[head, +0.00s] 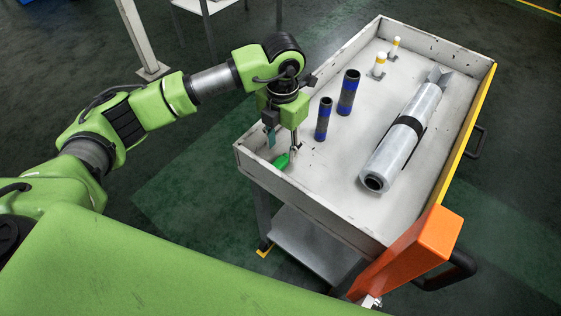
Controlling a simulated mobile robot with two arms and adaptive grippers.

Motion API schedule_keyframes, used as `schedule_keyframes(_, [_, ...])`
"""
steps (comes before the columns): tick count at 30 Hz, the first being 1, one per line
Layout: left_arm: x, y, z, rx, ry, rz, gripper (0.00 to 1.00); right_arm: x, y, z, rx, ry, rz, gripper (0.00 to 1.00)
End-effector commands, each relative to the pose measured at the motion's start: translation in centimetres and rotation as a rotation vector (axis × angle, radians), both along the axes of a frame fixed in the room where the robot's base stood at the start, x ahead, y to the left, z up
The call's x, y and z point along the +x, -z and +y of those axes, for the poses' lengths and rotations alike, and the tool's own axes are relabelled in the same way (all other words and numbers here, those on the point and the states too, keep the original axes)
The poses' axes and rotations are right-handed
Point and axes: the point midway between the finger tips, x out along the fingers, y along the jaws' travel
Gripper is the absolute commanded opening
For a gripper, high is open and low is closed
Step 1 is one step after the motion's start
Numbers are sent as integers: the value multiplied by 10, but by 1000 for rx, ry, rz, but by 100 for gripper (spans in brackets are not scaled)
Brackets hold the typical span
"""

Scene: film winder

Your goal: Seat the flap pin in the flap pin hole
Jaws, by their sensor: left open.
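My left gripper (282,143) is open and points down over the near left corner of the cart tray. A small green object (282,161) lies just below its fingers; I cannot tell whether they touch it. Two small white pegs with yellow bands, a nearer one (379,66) and a farther one (395,47), stand at the far end of the tray, apart from the gripper. I cannot tell which object is the flap pin. No flap pin hole can be made out. My right gripper is not in view.
The white tray (335,205) has raised walls. A short dark-blue tube (323,119) and a taller one (348,92) stand right of the gripper. A wrapped film roll (403,135) lies along the right side. An orange block (428,235) is at the near right corner.

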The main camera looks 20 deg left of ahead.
Motion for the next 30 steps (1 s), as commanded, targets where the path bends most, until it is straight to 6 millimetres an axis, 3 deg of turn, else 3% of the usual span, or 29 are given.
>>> schedule_keyframes(5, [-1,11,1,2,0,2,40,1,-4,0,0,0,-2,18])
schedule_keyframes(15, [-2,55,4,0,1,0,40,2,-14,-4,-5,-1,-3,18])
schedule_keyframes(23, [-2,58,4,1,1,-1,40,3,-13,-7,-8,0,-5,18])
schedule_keyframes(27, [-2,57,4,1,1,-1,4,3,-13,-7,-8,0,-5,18])
schedule_keyframes(30, [-2,57,4,1,1,-1,0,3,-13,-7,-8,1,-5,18])
